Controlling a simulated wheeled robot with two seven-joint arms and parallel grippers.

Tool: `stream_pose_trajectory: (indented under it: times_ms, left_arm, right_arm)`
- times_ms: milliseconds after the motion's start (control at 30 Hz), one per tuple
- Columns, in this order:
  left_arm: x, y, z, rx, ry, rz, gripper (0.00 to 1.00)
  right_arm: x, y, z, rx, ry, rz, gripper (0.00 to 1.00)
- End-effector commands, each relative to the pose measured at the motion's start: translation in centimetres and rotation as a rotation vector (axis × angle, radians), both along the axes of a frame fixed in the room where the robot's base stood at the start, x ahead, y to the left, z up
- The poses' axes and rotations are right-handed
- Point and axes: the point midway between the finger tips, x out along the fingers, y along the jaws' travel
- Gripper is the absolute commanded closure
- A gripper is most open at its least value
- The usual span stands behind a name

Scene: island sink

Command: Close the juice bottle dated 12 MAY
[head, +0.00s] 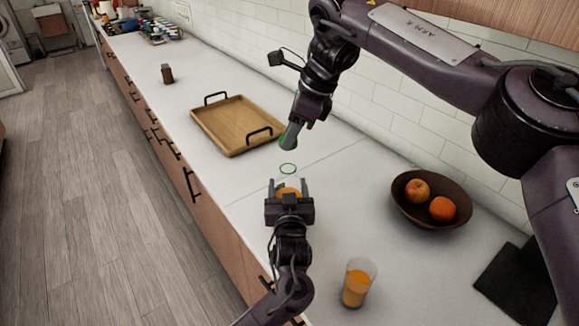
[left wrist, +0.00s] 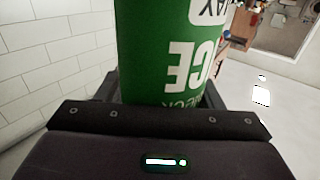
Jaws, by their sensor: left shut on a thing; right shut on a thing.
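The juice bottle (left wrist: 160,55) fills the middle of the left wrist view. Its green label shows upside-down white letters, with "AY" and "CE" legible; the day number is not visible. The bottle looks upright and open. The cap is partly hidden by the fingers, and a gap shows between cap and bottle.
A wooden tray (head: 207,125) with black handles lies beyond the bottle. A brown bowl (head: 405,205) with fruit stands at the right. A glass of orange juice (head: 357,284) stands at the near edge. A small dark jar (head: 167,74) stands farther back. The tiled wall is at the right.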

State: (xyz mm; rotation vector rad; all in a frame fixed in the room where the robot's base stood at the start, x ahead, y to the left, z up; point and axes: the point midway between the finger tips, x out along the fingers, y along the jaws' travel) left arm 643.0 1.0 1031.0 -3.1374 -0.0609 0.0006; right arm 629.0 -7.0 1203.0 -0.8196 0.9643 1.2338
Motion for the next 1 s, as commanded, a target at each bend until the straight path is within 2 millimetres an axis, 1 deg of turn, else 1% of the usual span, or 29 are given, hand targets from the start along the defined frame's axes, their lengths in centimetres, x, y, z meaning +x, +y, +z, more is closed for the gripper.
stream_pose_trajectory:
  times_ms: [33, 100, 200, 767, 1000]
  left_arm:
    - [0.0, 0.0, 0.0, 0.000, 0.000, 0.000, 0.80]
    - [0.0, 0.0, 0.0, 0.000, -0.001, 0.000, 0.80]
    - [0.0, 0.0, 0.0, 0.000, 0.000, 0.000, 0.80]
    - [0.0, 0.0, 0.0, 0.000, 0.000, 0.000, 0.80]
    - [0.0, 0.0, 0.0, 0.000, 0.000, 0.000, 0.80]
  right_arm:
    - [-0.1, -0.1, -0.9, 0.004, 0.002, 0.001, 0.86]
    - [-0.1, -0.1, -1.9, 0.006, 0.001, 0.000, 0.86]
    - [0.0, 0.0, -2.6, 0.011, -0.002, 0.000, 0.86]
    - [0.0, 0.0, -2.8, 0.011, -0.003, 0.000, 0.86]
    - [0.0, 0.0, -4.0, 0.012, -0.002, -0.001, 0.86]
